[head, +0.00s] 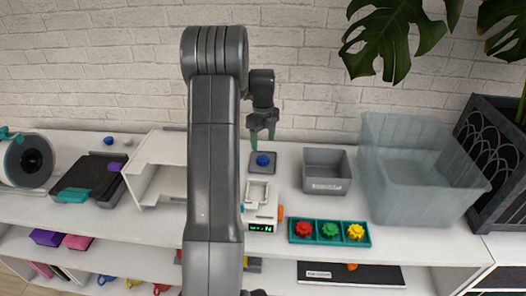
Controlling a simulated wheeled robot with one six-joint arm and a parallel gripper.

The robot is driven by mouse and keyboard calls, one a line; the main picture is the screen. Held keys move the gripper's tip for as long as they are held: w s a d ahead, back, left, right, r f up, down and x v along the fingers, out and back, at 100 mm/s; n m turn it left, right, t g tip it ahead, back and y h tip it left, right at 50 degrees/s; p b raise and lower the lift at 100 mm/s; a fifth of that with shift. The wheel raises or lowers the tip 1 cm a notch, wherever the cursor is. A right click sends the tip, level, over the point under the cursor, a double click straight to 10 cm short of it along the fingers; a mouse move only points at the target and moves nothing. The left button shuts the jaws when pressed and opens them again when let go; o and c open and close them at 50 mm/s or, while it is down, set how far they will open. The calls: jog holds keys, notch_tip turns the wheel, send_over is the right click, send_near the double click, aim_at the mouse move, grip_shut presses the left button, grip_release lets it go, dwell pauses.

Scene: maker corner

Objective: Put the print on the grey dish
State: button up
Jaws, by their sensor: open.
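A small blue print (263,160) sits on a flat, square grey dish (256,171) on the white bench top, just right of my arm. My gripper (262,135) has green fingers pointing down, apart and with nothing seen between them. In the head view it shows just above the blue print, with a visible gap below the fingertips. The dish's left edge is close to my arm link.
Below the dish stands a small white device (263,214) with a green display. A grey bin (326,172), a large translucent tub (415,180) and a teal tray (318,241) with red, green and yellow pieces stand right. A white open box (160,152) stands left.

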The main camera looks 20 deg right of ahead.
jog(key=shift+r, duration=2.25)
